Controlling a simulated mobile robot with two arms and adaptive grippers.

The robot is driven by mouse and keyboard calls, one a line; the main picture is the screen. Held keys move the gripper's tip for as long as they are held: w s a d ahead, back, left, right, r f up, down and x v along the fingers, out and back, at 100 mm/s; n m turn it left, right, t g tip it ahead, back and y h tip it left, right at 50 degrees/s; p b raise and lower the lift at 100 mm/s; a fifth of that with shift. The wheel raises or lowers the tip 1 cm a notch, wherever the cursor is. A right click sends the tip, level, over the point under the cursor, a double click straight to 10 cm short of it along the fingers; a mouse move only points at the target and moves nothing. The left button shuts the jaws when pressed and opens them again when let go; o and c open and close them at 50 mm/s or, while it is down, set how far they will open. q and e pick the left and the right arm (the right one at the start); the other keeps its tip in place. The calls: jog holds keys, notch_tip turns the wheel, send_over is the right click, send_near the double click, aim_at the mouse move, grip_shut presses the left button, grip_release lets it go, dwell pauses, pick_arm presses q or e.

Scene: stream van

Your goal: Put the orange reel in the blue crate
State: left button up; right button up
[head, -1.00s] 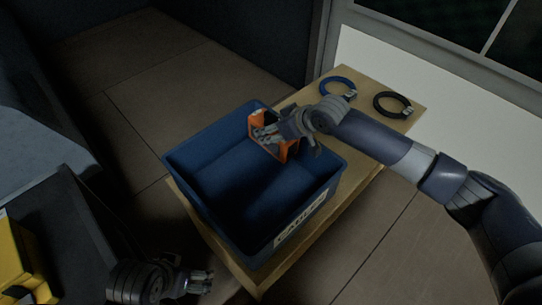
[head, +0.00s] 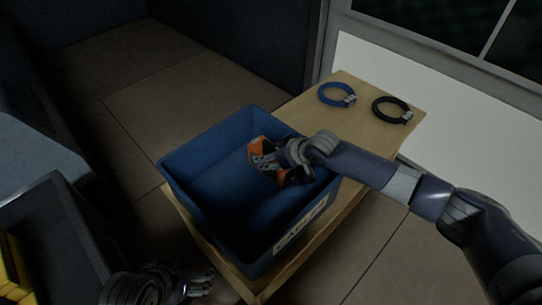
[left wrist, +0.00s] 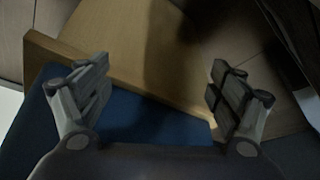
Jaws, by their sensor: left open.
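The orange reel (head: 256,150) is inside the open blue crate (head: 190,158), near its far right side, partly covered by my fingers. My right gripper (head: 268,164) reaches over the crate's right wall and is shut on the reel. I cannot tell whether the reel touches the crate floor. My left gripper (head: 200,284) is low at the bottom left of the head view, apart from the crate.
The crate stands on a wooden table (head: 375,135). A blue cable ring (head: 325,98) and a black cable ring (head: 382,112) lie at its far end. A dark bin (head: 50,225) with something yellow (head: 12,275) is at left. Floor shows between bin and table.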

pick_arm(q)
jog(key=shift+w, duration=0.1)
pick_arm(e)
jog(key=o, duration=1.1)
jog(key=shift+f, duration=0.1)
jog(key=shift+r, duration=0.25)
jog(key=shift+p+v, duration=0.65)
jog(key=shift+v, duration=0.55)
jog(key=p+v, duration=0.1)
jog(key=v, duration=0.3)
jog(key=shift+s+d+r, duration=0.3)
jog(key=shift+s+r, duration=0.05)
pick_arm(q)
jog(key=s, duration=0.1)
jog(key=s+g, duration=0.1)
jog(key=s+r, duration=0.1)
jog(key=shift+a, duration=0.4)
